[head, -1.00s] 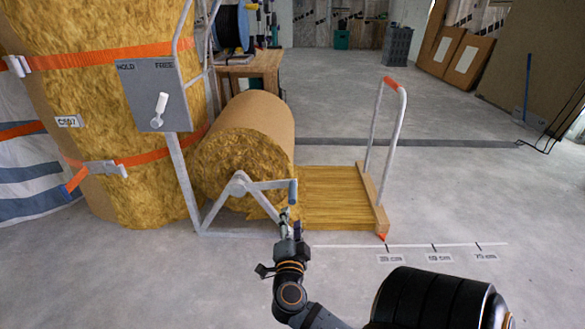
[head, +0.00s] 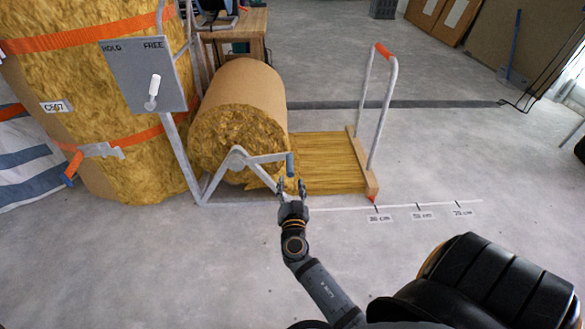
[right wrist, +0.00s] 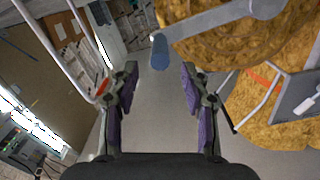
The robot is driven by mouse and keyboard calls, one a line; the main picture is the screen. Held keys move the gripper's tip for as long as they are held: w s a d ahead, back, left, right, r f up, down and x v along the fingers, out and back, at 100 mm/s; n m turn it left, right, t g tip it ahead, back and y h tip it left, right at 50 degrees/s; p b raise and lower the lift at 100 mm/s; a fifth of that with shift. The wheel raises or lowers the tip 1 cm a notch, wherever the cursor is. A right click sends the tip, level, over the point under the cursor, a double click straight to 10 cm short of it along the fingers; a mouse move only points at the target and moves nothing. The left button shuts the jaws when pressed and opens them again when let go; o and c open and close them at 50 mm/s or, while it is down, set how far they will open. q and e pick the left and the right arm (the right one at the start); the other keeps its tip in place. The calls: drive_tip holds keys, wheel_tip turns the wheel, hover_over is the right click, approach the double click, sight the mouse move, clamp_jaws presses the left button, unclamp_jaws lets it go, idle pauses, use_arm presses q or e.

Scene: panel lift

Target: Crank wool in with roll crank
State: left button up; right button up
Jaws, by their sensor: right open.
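The wool roll (head: 236,138), yellow with a brown paper back, sits in a grey metal frame. The roll crank (head: 262,158) is a grey arm at its hub, ending in a blue-grey handle (head: 290,164). The handle also shows in the right wrist view (right wrist: 160,51). A strip of wool (head: 325,162) lies out to the right, ending at a wooden bar (head: 362,166). My right gripper (head: 291,186) is open and empty, just below the handle in the head view. In the wrist view, the handle is ahead of the spread fingers (right wrist: 160,105). My left gripper is out of view.
A grey HOLD/FREE plate (head: 128,75) carries a white lever (head: 154,92), nearly upright. A hoop with an orange grip (head: 383,52) rises from the bar. A floor scale (head: 425,208) lies beside it.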

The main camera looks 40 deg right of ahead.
sight(290, 169)
drive_tip(key=x, duration=0.7)
drive_tip(key=shift+w+d, duration=0.1)
drive_tip(key=shift+w, duration=0.1)
clamp_jaws()
